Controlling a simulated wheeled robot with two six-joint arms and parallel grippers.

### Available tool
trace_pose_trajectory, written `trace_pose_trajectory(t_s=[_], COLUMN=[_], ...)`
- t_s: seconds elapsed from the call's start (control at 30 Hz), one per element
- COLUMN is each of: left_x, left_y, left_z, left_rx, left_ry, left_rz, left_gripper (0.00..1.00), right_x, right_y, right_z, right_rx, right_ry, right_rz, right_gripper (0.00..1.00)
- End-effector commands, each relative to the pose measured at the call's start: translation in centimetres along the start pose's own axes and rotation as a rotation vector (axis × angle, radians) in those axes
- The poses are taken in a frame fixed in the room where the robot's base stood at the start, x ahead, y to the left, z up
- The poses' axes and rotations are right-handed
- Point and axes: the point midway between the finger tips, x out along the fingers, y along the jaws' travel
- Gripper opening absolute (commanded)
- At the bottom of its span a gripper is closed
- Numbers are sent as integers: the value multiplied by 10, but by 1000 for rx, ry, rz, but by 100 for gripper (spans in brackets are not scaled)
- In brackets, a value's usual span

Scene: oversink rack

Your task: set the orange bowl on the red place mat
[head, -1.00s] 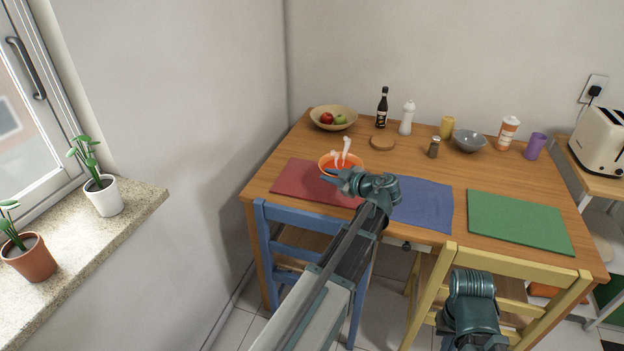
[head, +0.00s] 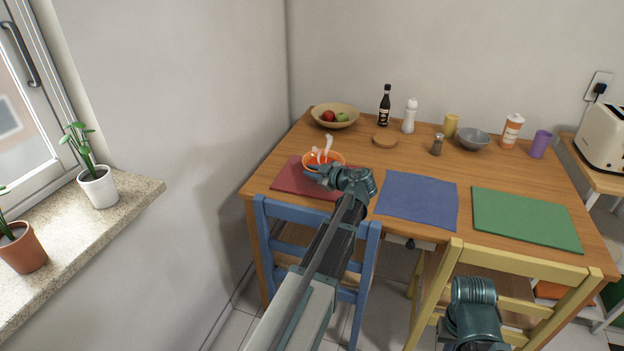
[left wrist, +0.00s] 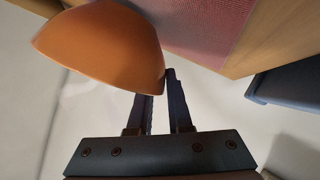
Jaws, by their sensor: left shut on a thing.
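The orange bowl (head: 328,157) holds something red-orange, and pale wisps rise from it. My left gripper (head: 318,173) is shut on the near side of its rim. In the left wrist view the bowl (left wrist: 105,48) is large and slightly tilted in the picture, with its edge at the fingertips (left wrist: 160,86). The red place mat (head: 290,178) lies at the left front of the table, and the bowl is over its back part. Whether the bowl touches the mat is hard to tell. My right gripper is not in view; only part of that arm shows.
A blue mat (head: 420,200) and a green mat (head: 525,218) lie to the right. A fruit bowl (head: 347,112), dark bottle (head: 384,108), round board (head: 385,140) and grey bowl (head: 473,140) stand behind. A blue chair (head: 270,255) and yellow chair (head: 440,270) line the front edge.

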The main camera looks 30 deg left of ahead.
Motion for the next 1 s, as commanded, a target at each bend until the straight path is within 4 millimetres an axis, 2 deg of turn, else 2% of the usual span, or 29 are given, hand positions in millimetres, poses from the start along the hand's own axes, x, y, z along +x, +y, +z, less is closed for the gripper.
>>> trace_pose_trajectory(t_s=[0.03, 0.4, 0.43, 0.6, 0.93, 1.0], left_x=[3, 3, 3, 2, 2, -5], left_y=[-4, -4, -4, -4, -2, -2], left_z=[6, 7, 6, 6, 4, 3], left_rx=[0, 0, 0, 0, 0, 1], left_ry=[1, 1, 0, 0, 0, -1], left_rz=[1, 1, 0, 0, 0, 1], left_gripper=[0, 0, 21, 49, 49, 49], right_x=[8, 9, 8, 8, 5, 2], right_y=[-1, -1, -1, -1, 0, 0], right_z=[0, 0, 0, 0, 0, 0], right_rx=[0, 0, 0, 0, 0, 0], right_ry=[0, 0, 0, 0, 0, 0], right_rz=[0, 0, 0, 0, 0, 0], right_gripper=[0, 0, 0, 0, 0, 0])
